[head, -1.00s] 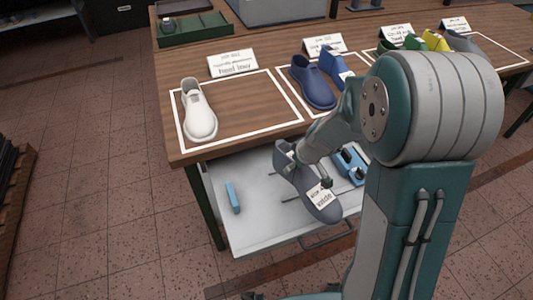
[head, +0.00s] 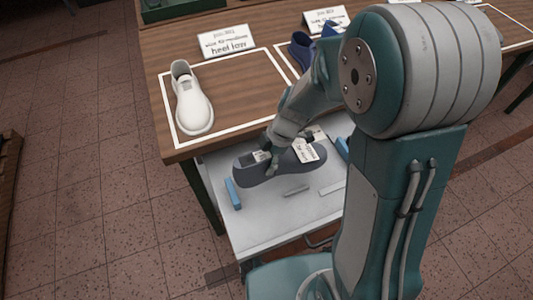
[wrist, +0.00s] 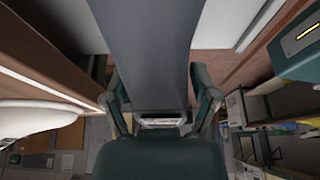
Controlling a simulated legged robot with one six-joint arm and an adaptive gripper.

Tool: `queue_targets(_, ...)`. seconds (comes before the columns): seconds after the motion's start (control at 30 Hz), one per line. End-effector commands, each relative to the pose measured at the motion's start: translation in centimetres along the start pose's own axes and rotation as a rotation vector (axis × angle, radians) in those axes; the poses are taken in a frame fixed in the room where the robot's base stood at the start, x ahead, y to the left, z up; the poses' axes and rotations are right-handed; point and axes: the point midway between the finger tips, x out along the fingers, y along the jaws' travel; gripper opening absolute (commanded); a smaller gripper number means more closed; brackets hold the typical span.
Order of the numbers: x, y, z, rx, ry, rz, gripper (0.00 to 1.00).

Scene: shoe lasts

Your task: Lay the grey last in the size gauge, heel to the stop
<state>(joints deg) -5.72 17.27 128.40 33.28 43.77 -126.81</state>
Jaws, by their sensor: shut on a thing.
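The grey last (head: 252,174) lies roughly level and crosswise over the pulled-out pale drawer. My gripper (head: 272,150) is shut on it from above, near its middle. In the wrist view the grey last (wrist: 147,45) runs between the two fingers of my gripper (wrist: 160,98). A blue bar (head: 232,194) stands in the drawer just beside the last's left end. Pale strips (head: 296,191) lie in front of the last; they and the blue bar look like parts of the gauge. I cannot tell whether the last touches the drawer floor.
The drawer (head: 262,226) has bare floor in front. Above it, the wooden table (head: 240,95) carries a white shoe last (head: 193,104), a card (head: 224,42) and a blue last (head: 301,48). Another blue piece (head: 342,148) is partly hidden by my arm.

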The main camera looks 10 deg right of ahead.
Motion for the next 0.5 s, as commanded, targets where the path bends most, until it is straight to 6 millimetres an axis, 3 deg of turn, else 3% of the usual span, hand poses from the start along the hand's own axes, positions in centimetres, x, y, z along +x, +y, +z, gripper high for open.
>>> queue_targets(0.5,2.5,0.0,1.1,0.002,-0.001,0.001,0.14)
